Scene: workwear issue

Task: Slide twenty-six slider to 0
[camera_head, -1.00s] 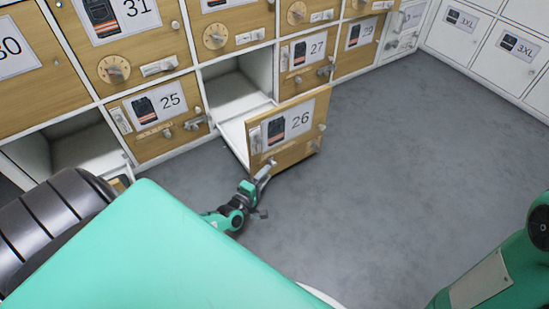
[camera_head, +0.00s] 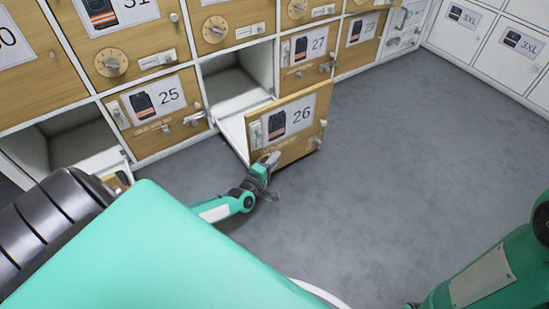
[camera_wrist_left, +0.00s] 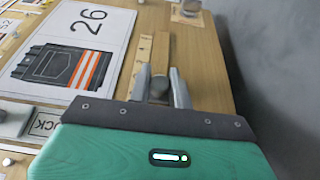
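The locker 26 front (camera_head: 290,122) is a wooden panel with a picture label, pulled out from its compartment. In the left wrist view its slider is a wooden strip (camera_wrist_left: 161,48) with a tick scale beside it. A small dark slider knob (camera_wrist_left: 158,88) sits at the near end of the visible strip. My left gripper (camera_head: 267,163) is at the panel's lower left. In the wrist view its fingers (camera_wrist_left: 162,82) stand close on both sides of the knob, seemingly shut on it. The knob is hidden in the head view. My right gripper is out of view.
Locker 25 (camera_head: 155,115) is closed at the left, with its own slider and latch. Locker 27 (camera_head: 309,55) is behind. A round knob (camera_wrist_left: 190,8) is beyond the strip's far end. A grey floor (camera_head: 410,150) lies clear to the right.

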